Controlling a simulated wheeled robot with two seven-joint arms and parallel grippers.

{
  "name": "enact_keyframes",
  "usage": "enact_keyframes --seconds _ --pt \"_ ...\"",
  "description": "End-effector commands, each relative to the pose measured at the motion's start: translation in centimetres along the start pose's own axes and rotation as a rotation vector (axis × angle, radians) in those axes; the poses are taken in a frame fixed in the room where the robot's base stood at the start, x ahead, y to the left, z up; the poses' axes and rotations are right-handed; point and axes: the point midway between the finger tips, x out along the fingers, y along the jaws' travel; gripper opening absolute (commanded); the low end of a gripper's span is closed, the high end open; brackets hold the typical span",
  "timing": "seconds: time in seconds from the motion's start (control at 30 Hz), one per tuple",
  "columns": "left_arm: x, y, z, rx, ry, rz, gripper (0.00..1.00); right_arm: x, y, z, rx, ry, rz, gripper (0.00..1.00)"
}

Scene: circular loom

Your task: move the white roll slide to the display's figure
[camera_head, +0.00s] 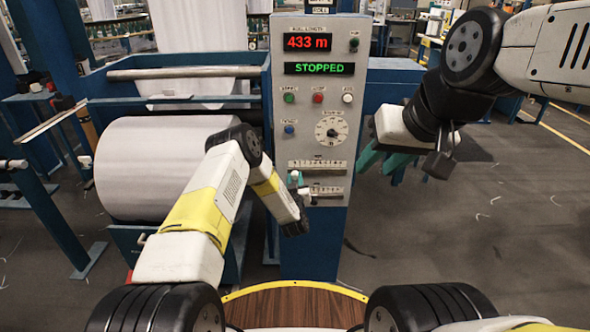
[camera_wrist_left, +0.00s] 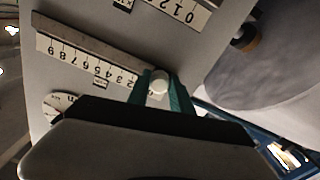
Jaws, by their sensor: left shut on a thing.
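The grey control panel (camera_head: 345,120) carries a red display (camera_head: 307,42) reading 433 m. A white slide knob (camera_wrist_left: 160,82) sits by the low end of a numbered scale (camera_wrist_left: 90,65), near the figures below 2. The same scale shows as the upper one in the head view (camera_head: 325,166). My left gripper (camera_head: 295,177) is at that scale's left end. In the left wrist view its green fingers (camera_wrist_left: 163,92) are shut on the white knob, one on each side. My right gripper (camera_head: 386,162) appears open and empty, right of the panel.
A second slide scale (camera_head: 326,190) lies just below the first. A green display (camera_head: 319,68) reads STOPPED. Buttons and a dial (camera_head: 331,129) sit above the scales. A large white roll (camera_head: 150,168) stands left of the panel.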

Motion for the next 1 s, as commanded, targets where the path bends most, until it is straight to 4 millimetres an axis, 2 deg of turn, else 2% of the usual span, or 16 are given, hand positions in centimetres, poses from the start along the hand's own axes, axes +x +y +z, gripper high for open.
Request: enact_keyframes --seconds 0.17,0.27,0.4,0.53,0.63,0.9,0.93,1.0 --pt "0.0 0.4 0.1 0.000 0.001 0.001 0.00 0.0 0.0 0.0 0.000 0.000 0.000 0.36" --pt "0.0 2.1 0.5 -0.001 0.000 0.004 0.00 0.0 0.0 0.0 0.000 0.000 0.000 0.36" --pt "0.0 5.3 1.1 -0.001 0.002 0.005 0.00 0.0 0.0 0.0 0.000 0.000 0.000 0.36" --pt "0.0 7.3 1.6 -0.001 0.002 0.003 0.00 0.0 0.0 0.0 0.000 0.000 0.000 0.36" --pt "0.0 7.9 1.7 0.000 0.001 0.002 0.00 0.0 0.0 0.0 0.000 0.000 0.000 0.36" --pt "0.0 7.9 1.7 0.000 0.001 0.001 0.00 0.0 0.0 0.0 0.000 0.000 0.000 0.36" --pt "0.0 7.9 1.7 0.000 0.001 0.001 0.30 0.0 0.0 0.0 0.000 0.000 0.000 0.36" --pt "0.0 7.9 1.7 0.000 0.001 0.001 0.44 0.0 0.0 0.0 0.000 0.000 0.000 0.36"
